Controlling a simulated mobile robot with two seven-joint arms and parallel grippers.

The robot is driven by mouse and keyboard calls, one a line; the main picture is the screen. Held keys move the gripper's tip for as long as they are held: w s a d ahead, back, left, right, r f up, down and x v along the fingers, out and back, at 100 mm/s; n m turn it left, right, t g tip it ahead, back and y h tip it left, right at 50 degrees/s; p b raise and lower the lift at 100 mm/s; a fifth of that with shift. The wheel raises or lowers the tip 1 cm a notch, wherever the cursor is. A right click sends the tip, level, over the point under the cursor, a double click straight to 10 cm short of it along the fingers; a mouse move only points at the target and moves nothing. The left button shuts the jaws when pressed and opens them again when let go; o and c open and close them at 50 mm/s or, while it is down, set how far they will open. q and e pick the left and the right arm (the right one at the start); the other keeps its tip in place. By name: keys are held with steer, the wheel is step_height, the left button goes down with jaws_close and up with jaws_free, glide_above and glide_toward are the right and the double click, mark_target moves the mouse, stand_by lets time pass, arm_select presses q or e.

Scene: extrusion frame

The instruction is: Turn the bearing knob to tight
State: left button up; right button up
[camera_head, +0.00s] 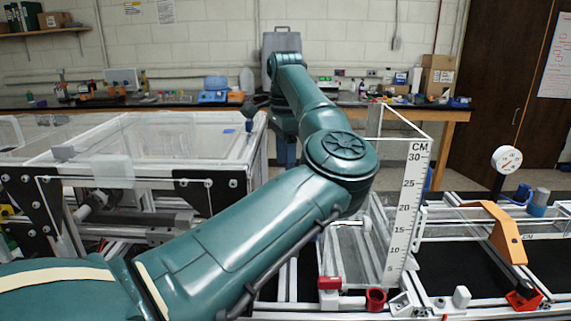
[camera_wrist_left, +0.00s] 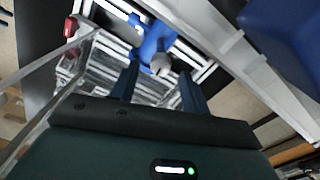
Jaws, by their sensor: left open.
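In the left wrist view, a small grey knob (camera_wrist_left: 161,64) sits on a blue bracket (camera_wrist_left: 153,38), and it looks like the bearing knob. My left gripper (camera_wrist_left: 158,70) is open, with its two dark blue fingers on either side of the knob in the picture. I cannot tell whether they touch it. The knob cannot be made out in the head view. Its setting cannot be read. My right gripper is not in view.
A clear tank with a CM scale (camera_head: 408,205) stands right of my arm. A dial gauge (camera_head: 507,158) and an orange bracket (camera_head: 495,230) are on the rails at right. A clear-walled frame (camera_head: 150,150) stands at left. A cluttered bench (camera_head: 450,110) runs behind.

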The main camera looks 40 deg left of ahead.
arm_select(q)
steer(key=shift+f, duration=0.95)
steer(key=c, duration=1)
steer(key=shift+m, duration=0.8)
steer(key=o, duration=1)
step_height(320, 180, up, 13)
steer(key=shift+p, duration=0.3)
